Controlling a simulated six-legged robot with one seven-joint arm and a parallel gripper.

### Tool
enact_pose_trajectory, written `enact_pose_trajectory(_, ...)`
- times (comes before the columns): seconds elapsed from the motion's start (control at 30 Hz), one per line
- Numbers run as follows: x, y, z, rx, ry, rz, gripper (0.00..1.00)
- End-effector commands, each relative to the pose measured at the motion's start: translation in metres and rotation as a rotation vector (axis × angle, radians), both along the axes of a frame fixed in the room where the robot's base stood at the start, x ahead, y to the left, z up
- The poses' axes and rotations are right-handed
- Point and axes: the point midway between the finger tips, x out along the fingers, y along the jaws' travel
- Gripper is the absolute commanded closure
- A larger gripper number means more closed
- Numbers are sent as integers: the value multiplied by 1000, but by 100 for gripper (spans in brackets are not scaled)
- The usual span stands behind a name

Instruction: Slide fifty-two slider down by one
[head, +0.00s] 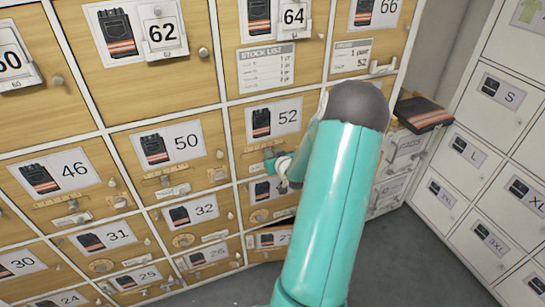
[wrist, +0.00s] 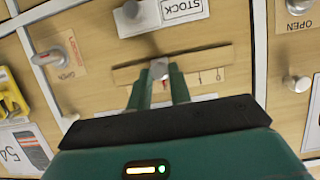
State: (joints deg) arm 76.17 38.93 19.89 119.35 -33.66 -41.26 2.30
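In the wrist view a wooden slider strip (wrist: 212,58) with tick marks runs across the panel. My two green fingers (wrist: 160,78) point at it, one on each side of a small grey slider knob (wrist: 158,68). The fingers stand apart; whether they press on the knob is unclear.
The fifty front (head: 208,128) is to the left. A dark item with an orange band (head: 424,114) juts out at the right. White lockers (head: 490,120) stand farther right.

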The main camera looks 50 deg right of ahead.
Motion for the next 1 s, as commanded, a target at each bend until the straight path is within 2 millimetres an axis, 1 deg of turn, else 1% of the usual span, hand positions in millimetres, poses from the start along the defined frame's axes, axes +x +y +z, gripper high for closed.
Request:
enact_pose_trajectory(0.27, 2, 3, 0, 0, 0, 1, 100)
enact_pose_trajectory(0.43, 11, 18, 0, 1, 2, 5, 100)
enact_pose_trajectory(0.53, 14, 23, -1, 1, 2, 2, 100)
enact_pose_trajectory(0.77, 13, 23, -1, 1, 1, 1, 100)
enact_pose_trajectory(0.8, 13, 23, -1, 1, 1, 1, 79)
enact_pose_trajectory(0.87, 13, 23, -1, 1, 1, 1, 67)
enact_pose_trajectory(0.9, 13, 23, 0, 1, 1, 1, 59)
enact_pose_trajectory(1.0, 13, 23, 0, 1, 1, 0, 58)
